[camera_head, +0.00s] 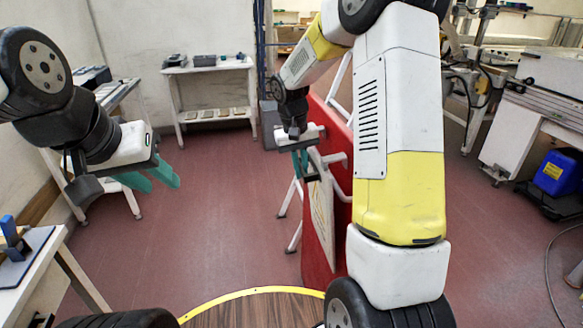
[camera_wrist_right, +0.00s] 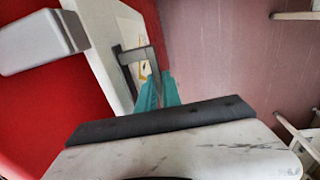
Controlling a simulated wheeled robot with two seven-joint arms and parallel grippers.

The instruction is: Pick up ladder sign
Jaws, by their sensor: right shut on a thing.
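The ladder sign (camera_head: 318,250) is a red upright board with white tubular legs and a pale printed panel, right of centre in the head view. Its red face (camera_wrist_right: 75,110) and a grey bracket-like handle (camera_wrist_right: 128,58) show in the right wrist view. My right gripper (camera_head: 301,165) is at the upper left edge of the board, and its teal fingers (camera_wrist_right: 158,92) are shut on the handle. My right arm hides part of the board. My left gripper (camera_head: 152,177) is empty, with its teal fingers apart, well left of the sign.
A white side table (camera_head: 208,68) stands at the back wall. A bench (camera_head: 28,250) with blue tools is at the left edge. A blue container (camera_head: 560,172) sits low at the right, near machinery. The red floor between the left bench and the sign is clear.

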